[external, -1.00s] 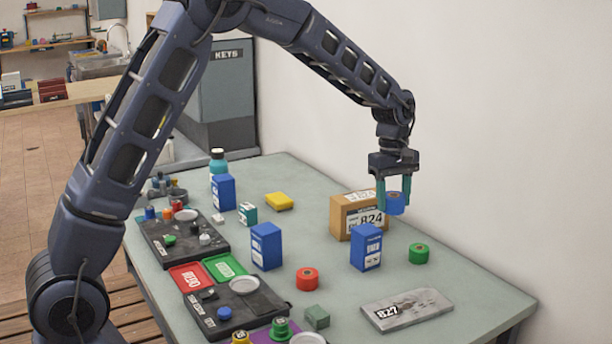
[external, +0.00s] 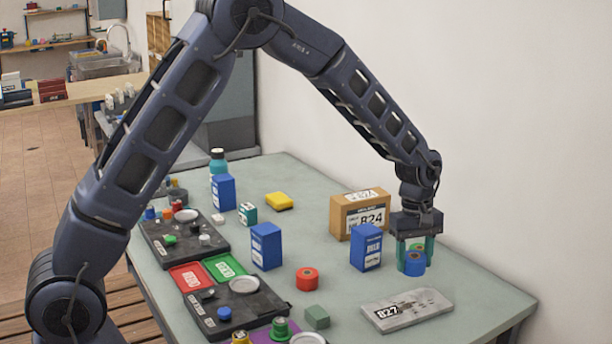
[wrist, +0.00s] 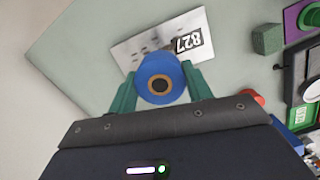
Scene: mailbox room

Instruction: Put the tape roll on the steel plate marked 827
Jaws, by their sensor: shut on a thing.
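My gripper (external: 415,256) is shut on a blue tape roll (external: 412,269), which has a brown core and hangs low between the two green fingers. The wrist view shows the roll (wrist: 149,68) from above, with my gripper's fingers (wrist: 160,82) on both sides of it. The grey steel plate (external: 428,302) marked 827 lies flat near the table's front right, nearer the camera than the roll. In the wrist view the plate (wrist: 128,52) lies just beyond the roll, which covers part of its edge. The roll's exact height is hard to tell.
A blue box (external: 367,248) and a cardboard box marked 824 (external: 345,218) stand close by. The plate's top looks clear.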

